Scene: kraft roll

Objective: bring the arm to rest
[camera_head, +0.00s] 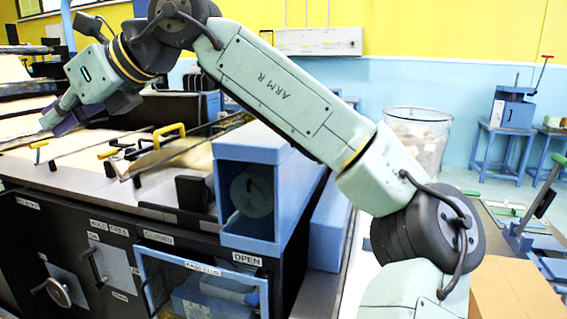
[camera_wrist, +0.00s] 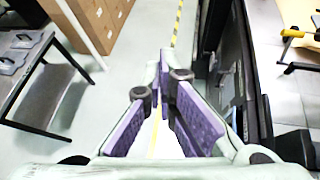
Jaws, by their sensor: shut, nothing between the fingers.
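My arm reaches from the lower right up and across to the left in the head view, with its elbow raised near the top. My gripper (camera_head: 54,120) points down and left beside the far left part of the black machine's top (camera_head: 98,172). In the wrist view my gripper (camera_wrist: 164,82) shows its purple pads, close together at the far ends, with nothing held. Whether the fingers touch the machine cannot be told from the head view.
A blue housing (camera_head: 246,150) with a roll inside stands at the machine's front. Yellow-handled clamps (camera_head: 170,131) sit on top. In the wrist view, a dark-topped table (camera_wrist: 38,88) and brown cartons (camera_wrist: 98,18) stand left. Clear floor with a yellow line lies below.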

